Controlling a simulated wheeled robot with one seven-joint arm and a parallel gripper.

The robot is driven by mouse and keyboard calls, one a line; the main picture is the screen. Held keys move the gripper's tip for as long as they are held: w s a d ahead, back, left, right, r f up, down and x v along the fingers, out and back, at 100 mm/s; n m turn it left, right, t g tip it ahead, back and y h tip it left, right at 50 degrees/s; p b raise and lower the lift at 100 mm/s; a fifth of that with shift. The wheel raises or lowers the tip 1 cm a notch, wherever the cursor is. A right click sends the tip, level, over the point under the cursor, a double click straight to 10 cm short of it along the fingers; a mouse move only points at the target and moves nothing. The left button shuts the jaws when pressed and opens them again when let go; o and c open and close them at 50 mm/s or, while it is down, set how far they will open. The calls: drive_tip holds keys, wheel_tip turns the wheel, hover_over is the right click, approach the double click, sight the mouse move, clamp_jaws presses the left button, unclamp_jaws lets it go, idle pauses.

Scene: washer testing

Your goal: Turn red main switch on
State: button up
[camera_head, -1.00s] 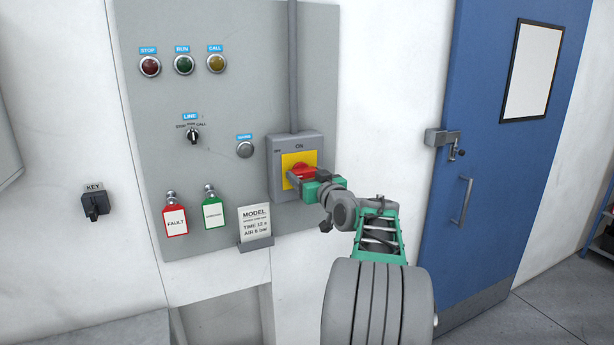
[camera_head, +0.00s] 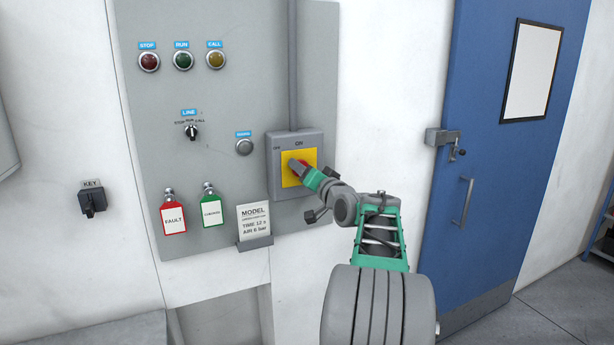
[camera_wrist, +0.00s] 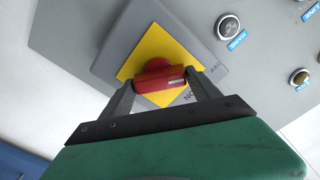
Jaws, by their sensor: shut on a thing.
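The red main switch (camera_head: 309,157) is a rotary handle on a yellow plate (camera_head: 289,179) on a grey box (camera_head: 277,192), with OFF and ON labels near the top. My gripper (camera_head: 300,167) is at the switch and partly hides the handle in the head view. In the wrist view, the red handle (camera_wrist: 158,84) sits between the two fingers of my gripper (camera_wrist: 164,82), one at each side, shut on it. The yellow plate (camera_wrist: 150,52) shows behind it. The handle's exact angle relative to ON is hard to tell.
The grey panel (camera_head: 215,110) also carries several lamps, a LINE selector (camera_head: 192,132), a round button (camera_head: 244,147), red and green tags, and a MODEL card (camera_head: 254,220). A conduit (camera_head: 292,70) rises above the box. A blue door (camera_head: 500,170) stands to the right.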

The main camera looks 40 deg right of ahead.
drive_tip(key=m+p, duration=0.2)
drive_tip(key=m, duration=0.8)
drive_tip(key=shift+f+m, duration=0.1)
drive_tip(key=shift+m, duration=0.2)
idle(0.4)
drive_tip(key=o, duration=1.4)
drive_tip(key=b+v, duration=0.2)
drive_tip(key=v, duration=0.6)
